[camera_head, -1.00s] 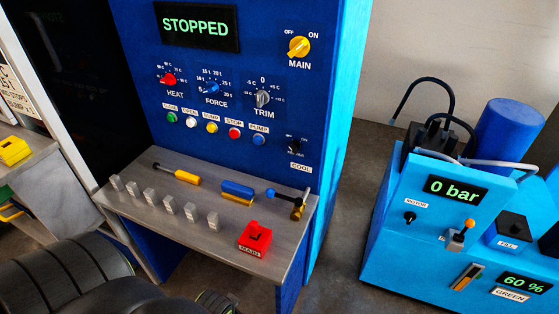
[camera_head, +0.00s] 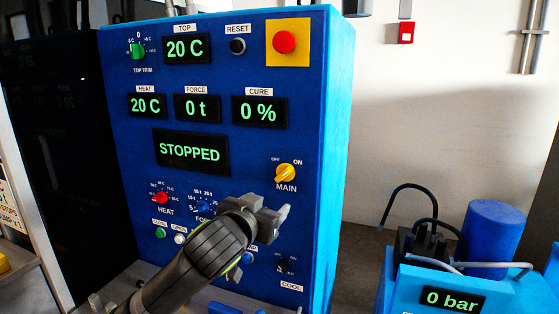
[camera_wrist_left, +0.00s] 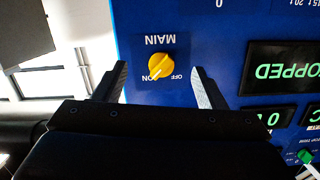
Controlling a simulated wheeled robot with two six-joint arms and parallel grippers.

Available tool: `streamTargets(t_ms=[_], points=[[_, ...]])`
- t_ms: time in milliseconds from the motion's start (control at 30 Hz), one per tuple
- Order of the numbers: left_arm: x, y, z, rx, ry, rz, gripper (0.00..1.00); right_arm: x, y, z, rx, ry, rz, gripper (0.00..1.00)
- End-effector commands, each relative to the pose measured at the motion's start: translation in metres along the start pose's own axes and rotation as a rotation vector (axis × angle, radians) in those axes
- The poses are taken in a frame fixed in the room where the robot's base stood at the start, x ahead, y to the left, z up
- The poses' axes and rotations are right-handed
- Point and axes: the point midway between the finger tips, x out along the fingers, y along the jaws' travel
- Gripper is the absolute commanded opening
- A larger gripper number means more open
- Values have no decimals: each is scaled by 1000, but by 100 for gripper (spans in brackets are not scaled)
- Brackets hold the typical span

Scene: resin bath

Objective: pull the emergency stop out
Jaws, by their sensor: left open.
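The emergency stop is a red mushroom button (camera_head: 284,42) on a yellow square plate (camera_head: 304,57), at the upper right of the blue control panel in the head view. My left gripper (camera_head: 277,212) is in front of the panel, below the yellow MAIN knob (camera_head: 286,173) and well below the emergency stop. It is open, with nothing between its fingers. In the left wrist view the open fingers (camera_wrist_left: 160,85) stand either side of the MAIN knob (camera_wrist_left: 161,66), which appears upside down beyond them. The emergency stop does not show in the wrist view. My right gripper is not in view.
The panel display (camera_head: 190,149) reads STOPPED. A RESET button (camera_head: 237,46) sits left of the emergency stop. My left arm hides part of the lower dials and buttons. A light-blue pump unit (camera_head: 430,298) stands at the lower right.

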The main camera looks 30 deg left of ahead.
Motion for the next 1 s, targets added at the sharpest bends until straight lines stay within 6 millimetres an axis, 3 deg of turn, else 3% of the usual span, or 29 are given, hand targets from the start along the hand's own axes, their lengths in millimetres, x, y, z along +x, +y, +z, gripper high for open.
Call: streamTargets(t_ms=[33, 100, 200, 333, 433, 600, 867, 1000], points=[[-8, -5, -43, -9, 90, -8, 65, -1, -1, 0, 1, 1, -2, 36], [-23, -10, -90, -31, 193, -15, 65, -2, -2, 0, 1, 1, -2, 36], [-48, -18, -147, -65, 324, -21, 65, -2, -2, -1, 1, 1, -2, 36], [-80, -27, -198, -101, 454, -27, 65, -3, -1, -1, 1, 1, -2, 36], [-97, -32, -220, -119, 515, -29, 65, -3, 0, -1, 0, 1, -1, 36], [-108, -35, -236, -134, 554, -29, 65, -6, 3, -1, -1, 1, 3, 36], [-90, -36, -251, -138, 550, -27, 65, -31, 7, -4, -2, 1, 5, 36], [-70, -38, -263, -141, 551, -28, 65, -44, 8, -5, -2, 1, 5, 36]])
